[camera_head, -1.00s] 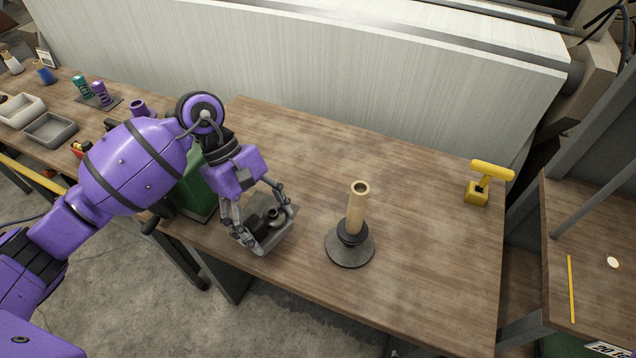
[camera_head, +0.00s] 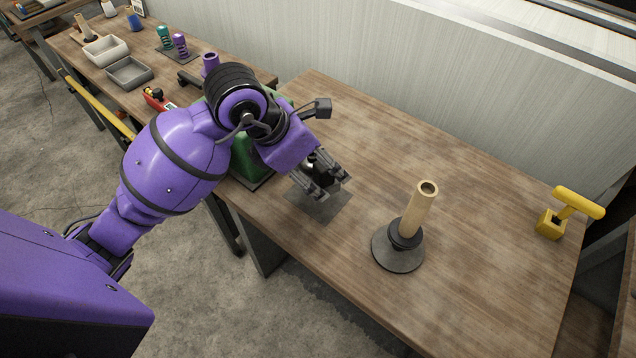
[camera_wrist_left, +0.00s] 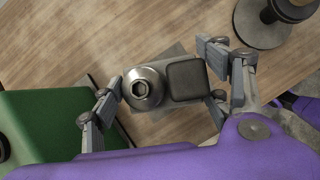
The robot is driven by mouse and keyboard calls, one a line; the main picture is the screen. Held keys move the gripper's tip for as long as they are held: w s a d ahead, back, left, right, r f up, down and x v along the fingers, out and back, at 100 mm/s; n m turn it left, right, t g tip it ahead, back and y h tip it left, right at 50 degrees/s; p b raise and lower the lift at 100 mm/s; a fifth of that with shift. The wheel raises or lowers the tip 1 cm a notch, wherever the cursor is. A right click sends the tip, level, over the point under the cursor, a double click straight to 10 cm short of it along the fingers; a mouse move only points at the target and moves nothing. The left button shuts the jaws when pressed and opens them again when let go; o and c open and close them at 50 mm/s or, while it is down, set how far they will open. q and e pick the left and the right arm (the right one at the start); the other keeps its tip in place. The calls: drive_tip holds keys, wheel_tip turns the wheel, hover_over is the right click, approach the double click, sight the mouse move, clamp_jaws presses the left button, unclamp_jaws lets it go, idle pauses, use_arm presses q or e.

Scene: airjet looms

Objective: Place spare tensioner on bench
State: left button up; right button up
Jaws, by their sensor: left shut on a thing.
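The spare tensioner (camera_wrist_left: 165,82), a dark squarish block with a round metal hex-centred part, sits between the fingers of my left gripper (camera_wrist_left: 170,88) in the left wrist view. In the head view the left gripper (camera_head: 325,182) is shut on the tensioner (camera_head: 318,165), which is largely hidden by the fingers and wrist. They are over a thin grey plate (camera_head: 316,205) on the wooden bench (camera_head: 350,130). Whether the tensioner touches the plate is unclear. My right gripper is not in view.
A tan tube on a round dark stand (camera_head: 398,250) is right of the gripper. A green block (camera_head: 250,165) is close on its left, partly hidden by my arm. A yellow T-handled tool (camera_head: 552,225) stands far right. The bench between is clear.

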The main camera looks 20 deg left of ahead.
sight(317, 180)
use_arm(q)
drive_tip(key=shift+f, duration=2.55)
drive_tip(key=o, duration=1.4)
drive_tip(key=shift+f, duration=0.15)
drive_tip(key=shift+c, duration=0.2)
drive_tip(key=shift+r, duration=0.35)
drive_tip(key=v, duration=1.1)
drive_tip(key=shift+s+a+r, duration=0.15)
drive_tip(key=shift+s+r, duration=0.05)
